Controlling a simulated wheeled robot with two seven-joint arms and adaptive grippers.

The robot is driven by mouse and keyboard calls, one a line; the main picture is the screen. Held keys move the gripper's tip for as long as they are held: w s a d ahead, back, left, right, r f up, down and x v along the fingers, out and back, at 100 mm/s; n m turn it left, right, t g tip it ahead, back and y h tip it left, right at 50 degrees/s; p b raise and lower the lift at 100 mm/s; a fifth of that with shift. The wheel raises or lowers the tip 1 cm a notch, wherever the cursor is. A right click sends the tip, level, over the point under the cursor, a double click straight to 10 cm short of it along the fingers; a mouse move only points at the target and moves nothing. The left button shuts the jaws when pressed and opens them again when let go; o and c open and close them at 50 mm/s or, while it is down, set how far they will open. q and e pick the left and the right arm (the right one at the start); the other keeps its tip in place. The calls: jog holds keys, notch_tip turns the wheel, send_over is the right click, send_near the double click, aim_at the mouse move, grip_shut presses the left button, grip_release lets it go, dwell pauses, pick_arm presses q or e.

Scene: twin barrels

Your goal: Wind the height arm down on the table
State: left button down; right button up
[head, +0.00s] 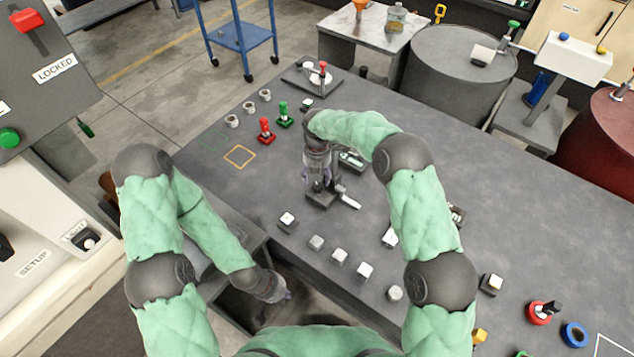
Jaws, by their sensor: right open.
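A small dark device (321,199) with a pale arm or lever (349,201) sticking out to its right stands on the dark grey table (250,195). My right gripper (318,183) is open and points down just over this device, hiding its upper part. I cannot tell whether the fingers touch it. No label shows that this is the height arm. My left gripper (272,292) hangs low at the near left edge of the table, away from the device. Its fingers are too small and dark to tell whether they are open.
A red lever (265,131) and a green lever (284,115) stand toward the table's far left, near several pale rings. A plate with a red-tipped post (322,74) is behind them. Several pale knobs (340,257) line the near edge. A grey barrel (455,75) stands beyond the table.

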aim_at(317, 186)
notch_tip(317, 186, up, 7)
jog(key=shift+f, duration=0.2)
jog(key=shift+a, duration=0.1)
